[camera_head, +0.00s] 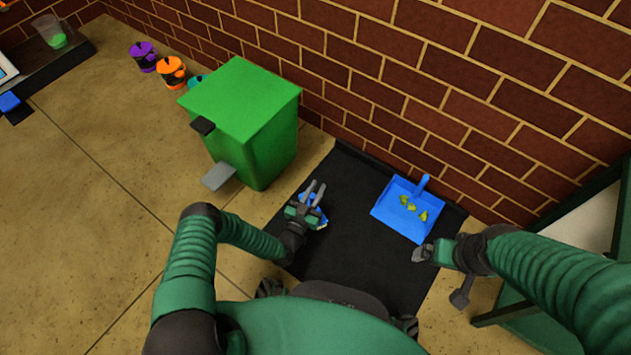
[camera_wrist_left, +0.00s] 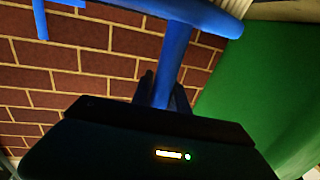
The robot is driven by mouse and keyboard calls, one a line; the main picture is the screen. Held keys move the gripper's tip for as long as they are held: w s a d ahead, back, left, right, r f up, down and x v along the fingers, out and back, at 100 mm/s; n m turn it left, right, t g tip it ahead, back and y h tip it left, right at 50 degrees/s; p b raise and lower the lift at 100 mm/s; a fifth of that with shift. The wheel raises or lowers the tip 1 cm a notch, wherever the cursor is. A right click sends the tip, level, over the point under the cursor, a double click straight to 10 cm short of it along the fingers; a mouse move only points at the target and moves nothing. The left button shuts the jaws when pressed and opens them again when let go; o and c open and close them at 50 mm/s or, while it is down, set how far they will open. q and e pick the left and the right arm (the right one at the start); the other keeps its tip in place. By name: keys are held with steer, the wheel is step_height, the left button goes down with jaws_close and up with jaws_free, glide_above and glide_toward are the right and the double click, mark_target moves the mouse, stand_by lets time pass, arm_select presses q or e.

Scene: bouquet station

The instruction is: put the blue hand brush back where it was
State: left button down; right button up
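The blue hand brush (camera_head: 313,215) shows partly at my left gripper (camera_head: 316,187), low over the left part of the black mat (camera_head: 345,240). In the left wrist view a blue handle (camera_wrist_left: 172,60) runs between the dark fingers of my left gripper (camera_wrist_left: 163,92), which look closed on it. The fingers and wrist hide part of the brush in the head view. A blue dustpan (camera_head: 388,207) with several yellow-green bits lies on the mat's right part. My right gripper (camera_head: 421,254) is beside the mat's right edge, near the dustpan; its fingers are too small to read.
A green bin (camera_head: 262,140) with a grey pedal (camera_head: 219,177) stands left of the mat. It also fills the right of the left wrist view (camera_wrist_left: 265,85). The brick wall (camera_head: 400,90) closes off the back. Purple (camera_head: 143,57) and orange (camera_head: 171,72) pots stand farther left. Open floor lies left.

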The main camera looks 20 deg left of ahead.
arm_select(q)
steer(key=shift+a, duration=0.2)
steer(key=shift+d+f, duration=0.1)
steer(key=shift+d, duration=0.25)
steer(key=c, duration=1.7)
jaws_free()
steer(key=o, duration=0.4)
steer(key=shift+a, duration=0.15)
